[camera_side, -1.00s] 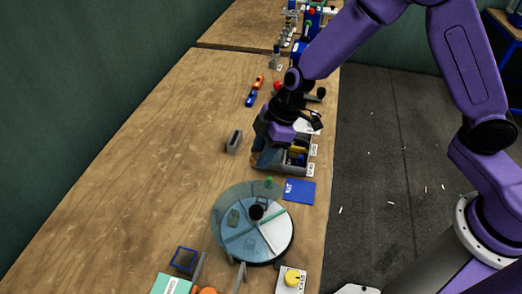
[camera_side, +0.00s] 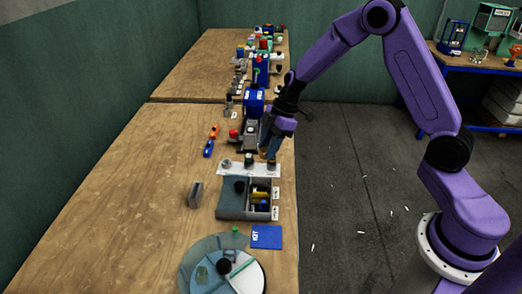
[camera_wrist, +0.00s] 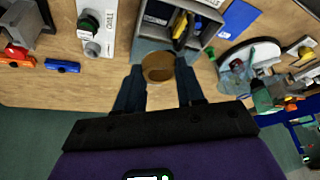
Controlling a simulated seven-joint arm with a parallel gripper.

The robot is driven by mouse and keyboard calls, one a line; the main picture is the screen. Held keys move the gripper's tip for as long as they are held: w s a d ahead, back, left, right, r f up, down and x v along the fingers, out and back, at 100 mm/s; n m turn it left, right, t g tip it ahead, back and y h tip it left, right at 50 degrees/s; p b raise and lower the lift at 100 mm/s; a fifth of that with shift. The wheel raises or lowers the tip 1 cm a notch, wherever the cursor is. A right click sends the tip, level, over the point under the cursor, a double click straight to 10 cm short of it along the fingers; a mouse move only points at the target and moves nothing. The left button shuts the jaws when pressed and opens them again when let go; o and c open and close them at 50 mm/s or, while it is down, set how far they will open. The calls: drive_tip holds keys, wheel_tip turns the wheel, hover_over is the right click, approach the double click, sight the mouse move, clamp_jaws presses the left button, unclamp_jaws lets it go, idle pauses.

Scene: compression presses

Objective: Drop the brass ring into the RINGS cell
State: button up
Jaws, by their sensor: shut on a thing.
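My gripper (camera_side: 270,155) is shut on the brass ring (camera_wrist: 158,68), which sits between its two fingertips in the wrist view. In the side view the ring (camera_side: 264,153) is a small brown spot at the fingertips, above the table by the white control panel. The grey sorting box (camera_side: 232,212) stands nearer the camera than my gripper, apart from it. It has several cells, with yellow, blue and dark parts in it, and white labels on its right side too small to read. In the wrist view the box (camera_wrist: 140,45) lies just beyond the ring.
The white panel (camera_side: 236,169) with knobs lies beside my gripper, with the blue press (camera_side: 256,100) behind. A round glass-covered turntable (camera_side: 190,272) and a blue mat (camera_side: 266,238) lie nearer. A grey block (camera_side: 195,194) stands left of the box. The table's left is clear.

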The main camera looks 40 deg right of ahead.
drive_tip(key=shift+f, duration=2.65)
drive_tip(key=o, duration=1.1)
drive_tip(key=shift+r, duration=0.1)
drive_tip(key=v, duration=1.7)
drive_tip(key=shift+r, duration=0.1)
drive_tip(key=shift+s+a, duration=0.1)
